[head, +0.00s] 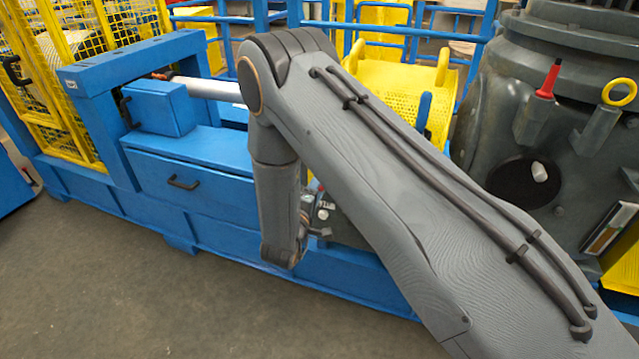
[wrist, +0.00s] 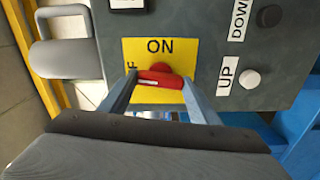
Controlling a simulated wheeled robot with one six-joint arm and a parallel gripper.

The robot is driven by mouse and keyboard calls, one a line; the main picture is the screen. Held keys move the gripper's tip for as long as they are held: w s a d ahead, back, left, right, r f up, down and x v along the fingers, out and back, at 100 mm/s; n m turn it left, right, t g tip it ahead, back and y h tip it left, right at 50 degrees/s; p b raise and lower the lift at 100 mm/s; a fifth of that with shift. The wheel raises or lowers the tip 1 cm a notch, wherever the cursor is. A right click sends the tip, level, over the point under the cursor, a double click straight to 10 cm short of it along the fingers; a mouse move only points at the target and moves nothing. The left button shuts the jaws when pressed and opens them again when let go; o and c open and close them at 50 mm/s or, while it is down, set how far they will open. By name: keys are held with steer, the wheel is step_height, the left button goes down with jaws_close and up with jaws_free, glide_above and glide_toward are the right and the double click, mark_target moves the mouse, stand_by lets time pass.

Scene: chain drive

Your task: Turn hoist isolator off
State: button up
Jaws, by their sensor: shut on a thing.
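The hoist isolator is a red rotary handle (wrist: 160,79) on a yellow plate (wrist: 185,50), seen in the wrist view. The word ON stands above the handle; a sideways letter F shows at the left, the rest of that label hidden behind a finger. The handle lies across the picture, roughly level, with a small white mark near its left end. My gripper (wrist: 160,83) is shut on the handle, one finger at each end. In the head view my arm hides the handle and most of the control box.
The grey control box (wrist: 270,45) carries a black button (wrist: 269,16) by DOWN and a white button (wrist: 249,79) by UP. A grey padlock-like part (wrist: 65,55) sits at its left. Blue machine frame (head: 205,165) and yellow mesh guard (head: 95,40) stand around; grey floor (head: 100,280) is clear.

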steer(key=shift+a+n, duration=0.1)
steer(key=shift+n, duration=0.6)
steer(key=o, duration=1)
steer(key=shift+o, duration=0.2)
steer(key=shift+s, duration=0.15)
steer(key=v, duration=0.7)
steer(key=shift+s+b, duration=0.25)
steer(key=shift+b, duration=0.1)
